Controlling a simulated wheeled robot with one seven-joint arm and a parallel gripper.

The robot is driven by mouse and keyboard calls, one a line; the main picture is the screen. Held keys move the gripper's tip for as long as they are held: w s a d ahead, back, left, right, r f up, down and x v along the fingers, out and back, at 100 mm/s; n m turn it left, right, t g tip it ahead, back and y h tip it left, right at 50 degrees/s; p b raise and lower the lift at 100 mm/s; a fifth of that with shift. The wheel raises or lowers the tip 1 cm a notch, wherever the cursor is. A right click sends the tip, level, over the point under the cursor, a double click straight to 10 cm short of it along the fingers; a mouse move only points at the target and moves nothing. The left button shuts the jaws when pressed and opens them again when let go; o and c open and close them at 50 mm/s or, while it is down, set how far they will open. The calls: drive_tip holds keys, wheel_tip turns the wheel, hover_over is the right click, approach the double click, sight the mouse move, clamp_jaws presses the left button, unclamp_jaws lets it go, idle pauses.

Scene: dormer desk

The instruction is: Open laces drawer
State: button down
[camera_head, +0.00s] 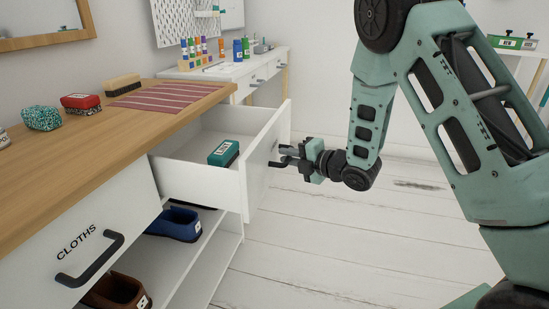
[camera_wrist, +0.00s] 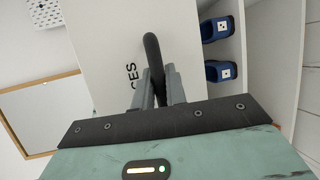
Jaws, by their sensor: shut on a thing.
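The laces drawer (camera_head: 262,165) is pulled out from the wooden-topped cabinet, with a teal box (camera_head: 224,153) inside it. Its white front fills the middle of the wrist view (camera_wrist: 110,50), where part of a label ending in "CES" shows. My gripper (camera_head: 285,156) is at the outer face of the drawer front, shut on the dark handle. In the wrist view the handle (camera_wrist: 152,48) passes between the fingers of my gripper (camera_wrist: 160,85).
A second drawer labelled CLOTHS (camera_head: 85,235) is shut at the left. Blue shoes (camera_head: 175,223) and a brown shoe (camera_head: 118,290) sit on open shelves below. A brush (camera_head: 123,84), a red box (camera_head: 80,102) and a striped mat (camera_head: 168,97) lie on the top. The floor to the right is clear.

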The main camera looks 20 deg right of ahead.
drive_tip(key=shift+s+d, duration=1)
drive_tip(key=shift+d, duration=0.3)
drive_tip(key=c, duration=1.4)
unclamp_jaws()
drive_tip(key=shift+c, duration=0.2)
drive_tip(key=p+v, duration=0.8)
drive_tip(key=v, duration=0.9)
drive_tip(key=shift+s+d+r, duration=0.1)
drive_tip(key=shift+s, duration=0.05)
